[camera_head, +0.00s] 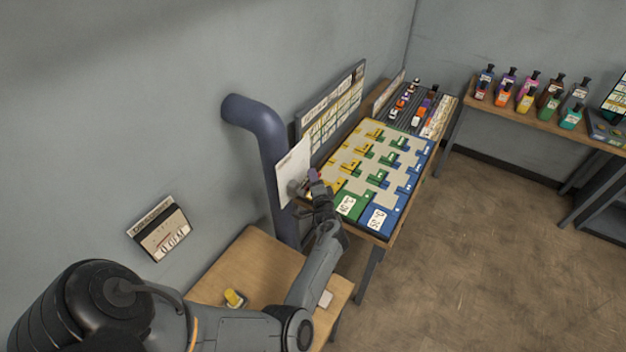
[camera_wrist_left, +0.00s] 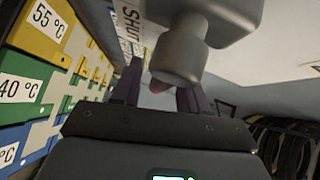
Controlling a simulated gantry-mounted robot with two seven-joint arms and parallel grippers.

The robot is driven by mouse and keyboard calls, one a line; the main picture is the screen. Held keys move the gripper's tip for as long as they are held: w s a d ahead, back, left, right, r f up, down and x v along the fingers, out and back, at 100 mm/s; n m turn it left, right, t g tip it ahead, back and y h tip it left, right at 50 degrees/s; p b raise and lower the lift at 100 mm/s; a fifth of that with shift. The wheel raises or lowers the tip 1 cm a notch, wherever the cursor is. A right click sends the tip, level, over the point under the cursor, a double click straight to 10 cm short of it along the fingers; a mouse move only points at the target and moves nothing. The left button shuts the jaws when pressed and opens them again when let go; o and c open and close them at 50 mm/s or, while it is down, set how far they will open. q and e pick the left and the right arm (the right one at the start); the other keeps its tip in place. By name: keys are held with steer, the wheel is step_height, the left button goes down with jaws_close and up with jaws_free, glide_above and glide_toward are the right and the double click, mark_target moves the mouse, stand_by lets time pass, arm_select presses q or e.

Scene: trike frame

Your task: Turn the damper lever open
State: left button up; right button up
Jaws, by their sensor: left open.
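A blue-grey pipe (camera_head: 268,140) comes out of the wall and bends down, with a white plate (camera_head: 291,168) at its side. A grey damper hub (camera_head: 294,187) shows small at the plate's lower part. In the left wrist view the hub (camera_wrist_left: 183,52) is large and close, beside a "SHUT" label (camera_wrist_left: 130,22). My left gripper (camera_head: 314,178) is at the plate, close to the hub. My right gripper is out of view.
A board of coloured tiles (camera_head: 375,165) lies on a table right beside my left gripper. A wooden table (camera_head: 250,262) with a yellow item (camera_head: 234,298) is below my arm. Bottles (camera_head: 530,95) stand on a far shelf. The floor at right is clear.

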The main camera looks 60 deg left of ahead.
arm_select(q)
jaws_close()
stand_by(0.3)
